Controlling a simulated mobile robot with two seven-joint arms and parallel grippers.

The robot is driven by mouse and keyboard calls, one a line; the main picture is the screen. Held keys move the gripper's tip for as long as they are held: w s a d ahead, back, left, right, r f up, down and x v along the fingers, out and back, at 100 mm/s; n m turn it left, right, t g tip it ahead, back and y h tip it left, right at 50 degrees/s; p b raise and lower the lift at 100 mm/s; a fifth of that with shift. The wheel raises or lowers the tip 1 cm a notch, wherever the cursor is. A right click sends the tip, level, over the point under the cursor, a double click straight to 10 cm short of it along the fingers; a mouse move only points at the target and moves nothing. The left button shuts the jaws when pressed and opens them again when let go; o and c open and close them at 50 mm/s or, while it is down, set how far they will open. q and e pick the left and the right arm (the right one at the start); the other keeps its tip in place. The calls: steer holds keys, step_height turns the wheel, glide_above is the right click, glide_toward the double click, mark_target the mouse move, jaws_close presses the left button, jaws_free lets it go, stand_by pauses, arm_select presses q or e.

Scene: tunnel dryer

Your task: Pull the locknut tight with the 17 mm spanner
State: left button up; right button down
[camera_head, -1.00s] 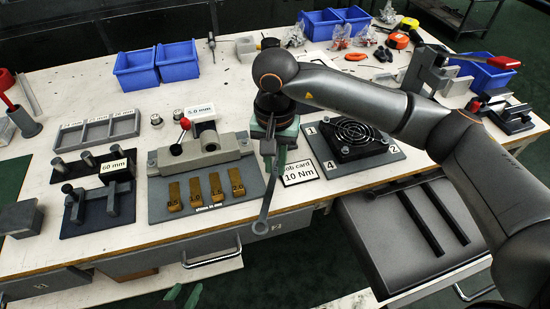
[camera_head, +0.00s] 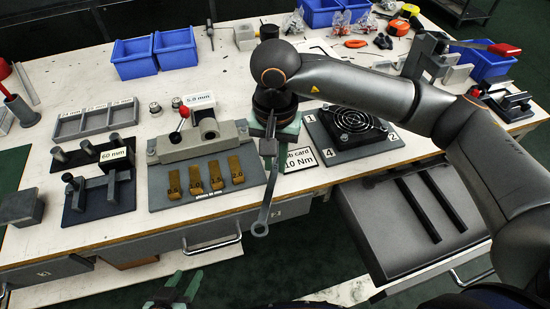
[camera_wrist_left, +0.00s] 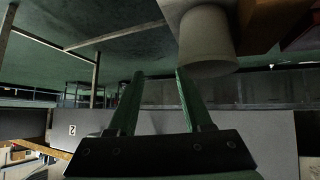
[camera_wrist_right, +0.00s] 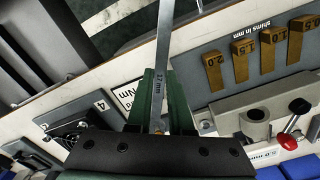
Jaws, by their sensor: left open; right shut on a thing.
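The spanner (camera_head: 265,200), a long grey bar with a ring at its near end, is held in my right gripper (camera_head: 271,128) above the bench's front edge. The right wrist view shows "17 mm" printed on the spanner (camera_wrist_right: 159,85) between the green fingers. Its ring hangs out past the front edge; its other end is hidden by the gripper. My left gripper (camera_head: 174,291) is low in front of the bench; in the left wrist view its green fingers (camera_wrist_left: 158,90) are apart with nothing between them. I cannot make out the locknut; a grey fixture (camera_head: 203,145) with a red-knobbed lever stands left of the spanner.
Brass shims (camera_head: 215,175) lie in front of the fixture. A job card (camera_head: 301,159) reading 10 Nm and a fan (camera_head: 354,124) on a numbered plate are to the right. Blue bins (camera_head: 175,50) stand at the back. An open drawer (camera_head: 400,225) juts out at the front right.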

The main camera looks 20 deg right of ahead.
steer(key=shift+r+p, duration=1.2)
steer(key=shift+r, duration=1.4)
steer(key=c, duration=1.4)
jaws_free()
steer(key=shift+c, duration=0.2)
jaws_close()
